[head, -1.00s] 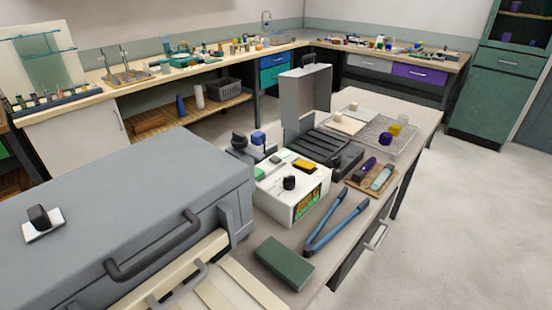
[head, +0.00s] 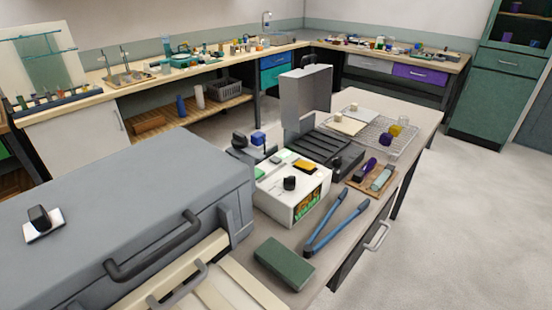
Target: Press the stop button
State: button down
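A white control box (head: 275,204) stands on the near bench. On its top are a green button (head: 261,174), a yellow-orange button or block (head: 305,165) and a black knob (head: 289,183). Its front face carries a small panel with green and orange marks (head: 308,206), too small to read. I see no label that tells which control is the stop button. My gripper is not in the head view.
A large grey lidded unit (head: 110,190) with a dark handle fills the near left. Blue-handled tongs (head: 338,222) and a green block (head: 284,262) lie in front of the box. Behind it are a dark ribbed plate (head: 322,148) and a wire rack (head: 385,133). Open floor lies right.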

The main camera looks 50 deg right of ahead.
aim_at(276, 160)
jog(key=j+z, duration=0.35)
jog(key=j, duration=0.3)
jog(key=k+j+z, duration=0.15)
jog(key=j+z, duration=0.15)
jog(key=j, duration=0.3)
